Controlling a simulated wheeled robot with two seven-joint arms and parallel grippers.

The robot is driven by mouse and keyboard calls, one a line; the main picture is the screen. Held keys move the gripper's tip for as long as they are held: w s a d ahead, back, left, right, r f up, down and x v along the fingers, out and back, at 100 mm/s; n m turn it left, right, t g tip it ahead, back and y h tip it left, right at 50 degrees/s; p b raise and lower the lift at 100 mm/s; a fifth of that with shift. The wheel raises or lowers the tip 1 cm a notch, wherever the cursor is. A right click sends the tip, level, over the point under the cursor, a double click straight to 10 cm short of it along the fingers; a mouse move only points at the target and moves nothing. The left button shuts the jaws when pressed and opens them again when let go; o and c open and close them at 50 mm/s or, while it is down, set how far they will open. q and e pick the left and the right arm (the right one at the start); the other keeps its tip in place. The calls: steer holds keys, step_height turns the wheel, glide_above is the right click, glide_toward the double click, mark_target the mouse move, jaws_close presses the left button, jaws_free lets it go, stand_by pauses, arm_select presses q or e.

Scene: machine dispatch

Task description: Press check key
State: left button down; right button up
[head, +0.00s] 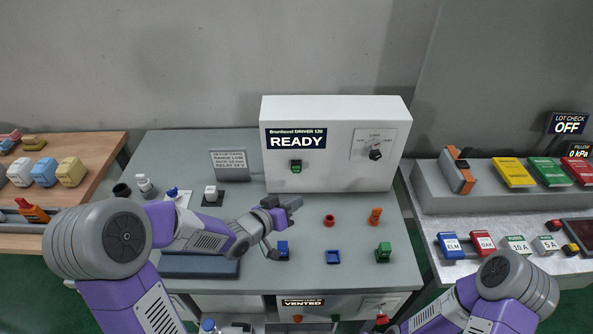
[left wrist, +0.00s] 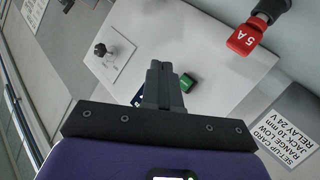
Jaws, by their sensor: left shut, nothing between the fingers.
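The check key looks to be the green key (head: 296,167) on the front of the white driver box (head: 340,172), below its READY display. It also shows in the left wrist view (left wrist: 187,83), just right of the fingertips. My left gripper (head: 292,204) is shut and empty, above the grey table and in front of the box's lower left. In the left wrist view its fingers (left wrist: 158,70) point at the box front and partly cover the display. I see no contact with the key. My right arm is at the lower right; its gripper is not clearly visible.
A dark knob (head: 375,152) is right of the key. A setup card (head: 230,165) stands left of the box. A red ring (head: 329,221), an orange piece (head: 375,216) and a green block (head: 383,252) sit on the table. A red 5 A piece (left wrist: 243,38) shows in the left wrist view.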

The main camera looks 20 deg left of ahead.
arm_select(q)
steer(key=w+a+p, duration=0.2)
steer(key=w, duration=0.5)
steer(key=shift+w, duration=0.4)
steer(key=shift+w+a, duration=0.1)
steer(key=shift+a, duration=0.05)
stand_by(1.6)
steer(key=shift+w+a+p, duration=0.1)
steer(key=shift+w+p, duration=0.2)
steer(key=shift+w+a, duration=0.15)
steer(key=shift+w, duration=0.35)
stand_by(0.7)
steer(key=shift+s, duration=0.15)
steer(key=shift+s+d, duration=0.3)
steer(key=shift+s, duration=0.45)
steer(key=shift+s, duration=0.1)
steer(key=shift+s+d+b, duration=0.2)
steer(key=shift+s+b, duration=0.15)
steer(key=shift+s, duration=0.4)
steer(key=shift+s+d+b, duration=0.25)
steer(key=shift+s+b, duration=0.05)
steer(key=shift+s, duration=0.5)
steer(key=shift+s+d+b, duration=0.2)
steer(key=shift+s+b, duration=0.15)
steer(key=shift+s, duration=0.4)
